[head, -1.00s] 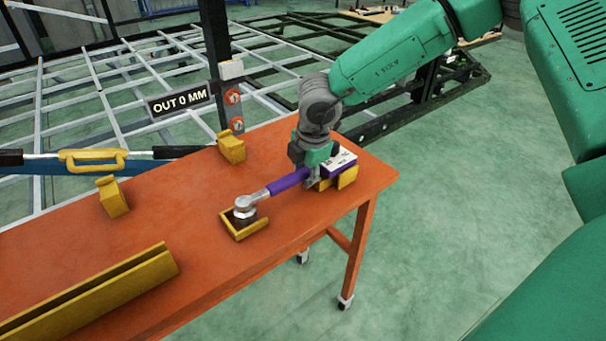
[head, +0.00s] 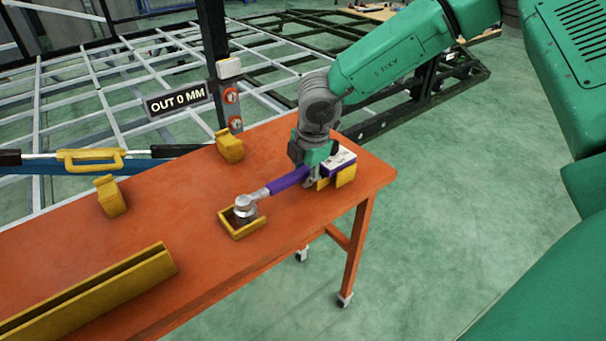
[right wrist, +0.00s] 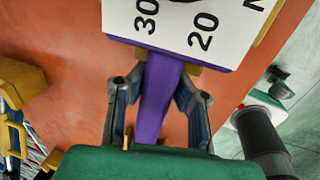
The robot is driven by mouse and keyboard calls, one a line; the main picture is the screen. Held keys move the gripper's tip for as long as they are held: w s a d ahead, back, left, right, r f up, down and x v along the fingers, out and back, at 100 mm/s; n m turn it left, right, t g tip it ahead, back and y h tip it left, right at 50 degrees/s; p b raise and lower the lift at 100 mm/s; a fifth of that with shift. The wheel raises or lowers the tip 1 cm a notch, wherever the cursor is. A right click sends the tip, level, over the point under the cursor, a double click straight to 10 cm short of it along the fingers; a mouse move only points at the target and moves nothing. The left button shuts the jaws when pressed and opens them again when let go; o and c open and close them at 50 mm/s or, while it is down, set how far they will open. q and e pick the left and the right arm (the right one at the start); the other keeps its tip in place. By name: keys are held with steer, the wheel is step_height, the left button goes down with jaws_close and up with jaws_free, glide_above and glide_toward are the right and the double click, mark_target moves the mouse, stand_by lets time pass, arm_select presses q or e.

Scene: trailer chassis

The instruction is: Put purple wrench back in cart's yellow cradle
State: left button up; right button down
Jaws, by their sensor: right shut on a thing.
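The purple wrench (head: 289,179) lies along the right end of the orange cart top (head: 180,210). Its silver head (head: 245,206) is at the yellow tray-like part of the cradle (head: 243,233). Its other end, with a white display box (head: 343,161), is at a yellow block (head: 346,176). My right gripper (head: 314,181) comes down from above and is shut on the purple handle beside the display box. In the right wrist view the fingers flank the purple handle (right wrist: 160,95), below the white scale face (right wrist: 180,28). Whether the wrench fully rests in the cradle I cannot tell. My left gripper is not in view.
Yellow brackets (head: 230,146) and a long yellow channel (head: 95,295) are fixed on the cart top. A black post with an "OUT 0 MM" sign (head: 177,100) stands behind the cart. The chassis frame (head: 110,85) lies beyond. Green floor is clear at right.

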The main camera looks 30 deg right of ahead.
mark_target(302, 169)
steer(key=shift+w+a+r, duration=0.1)
steer(key=shift+a, duration=0.25)
stand_by(0.4)
steer(key=c, duration=1.4)
jaws_free()
steer(key=shift+o, duration=0.3)
steer(key=o, duration=0.4)
steer(key=shift+r+p, duration=3.65)
steer(key=shift+r, duration=0.35)
